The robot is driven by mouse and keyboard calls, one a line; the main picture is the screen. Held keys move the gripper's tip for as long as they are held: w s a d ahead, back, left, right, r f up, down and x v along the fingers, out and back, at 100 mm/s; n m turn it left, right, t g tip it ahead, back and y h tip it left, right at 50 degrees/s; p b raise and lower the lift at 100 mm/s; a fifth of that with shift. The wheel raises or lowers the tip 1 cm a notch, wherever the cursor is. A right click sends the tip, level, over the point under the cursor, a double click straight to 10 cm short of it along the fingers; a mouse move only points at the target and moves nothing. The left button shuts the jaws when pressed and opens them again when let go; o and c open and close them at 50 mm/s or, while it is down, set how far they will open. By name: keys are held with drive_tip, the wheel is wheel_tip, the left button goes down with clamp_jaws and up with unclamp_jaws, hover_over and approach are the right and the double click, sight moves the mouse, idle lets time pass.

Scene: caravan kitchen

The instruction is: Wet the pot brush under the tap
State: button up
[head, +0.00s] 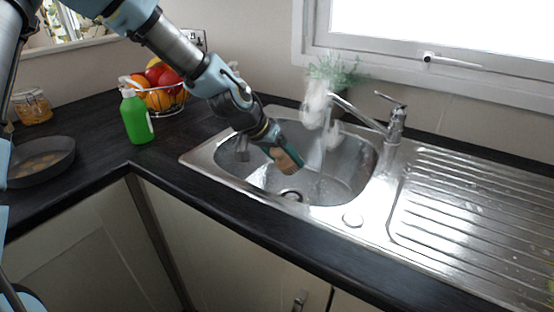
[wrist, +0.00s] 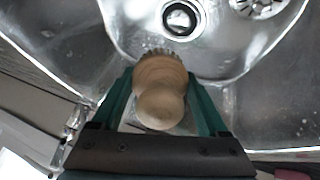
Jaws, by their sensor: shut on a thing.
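My gripper (head: 279,149) is over the steel sink bowl (head: 347,182). It is shut on the pot brush (head: 288,161), which has a round wooden body. In the wrist view the brush (wrist: 160,108) sits between the two green fingers, with a dark bristle edge showing on its far side. The chrome tap (head: 394,128) stands behind the bowl on the right, its spout reaching left over it. A pale stream of water (head: 322,150) seems to fall from the spout, with whitish blur around it. In the head view the brush is left of this stream and looks apart from it.
The drain (head: 291,195) is in the bowl floor. A ribbed draining board (head: 470,215) lies to the right. A green bottle (head: 136,118), a fruit basket (head: 165,97) and a pan (head: 40,162) stand on the left counter. A plant (head: 338,70) is behind the sink.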

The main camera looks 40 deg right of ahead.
drive_tip(key=s+d, duration=0.2)
drive_tip(key=d, duration=0.8)
drive_tip(key=shift+s, duration=0.25)
drive_tip(key=shift+a, duration=0.15)
idle(1.3)
drive_tip(key=s+a+r, duration=0.2)
drive_tip(key=a, duration=0.7)
drive_tip(key=shift+s+a+p, duration=0.2)
drive_tip(key=shift+s+p, duration=0.15)
drive_tip(key=shift+s, duration=0.05)
